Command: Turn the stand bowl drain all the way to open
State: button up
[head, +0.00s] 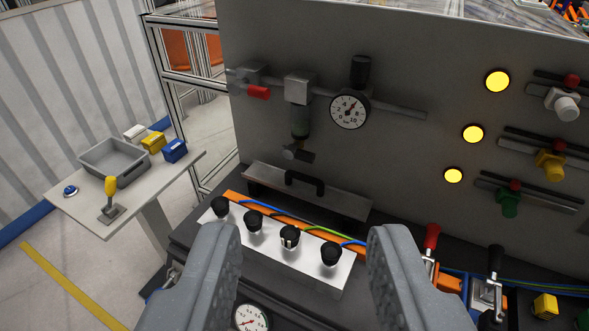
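On the grey upright panel, a filter unit (298,88) hangs on a horizontal pipe, with a dark bowl (299,122) below its silver block.
A red-handled valve (258,92) and a pressure gauge (350,109) flank the filter. A dark-handled cover (307,190) lies below it. Several black knobs (289,237) show between my fingers. Levers (431,240) stand at right, and a side table (70,205) at left.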

aim_at(291, 152)
jog(key=u, duration=0.5)
jog(key=i, duration=1.35)
jog(key=z, duration=0.25)
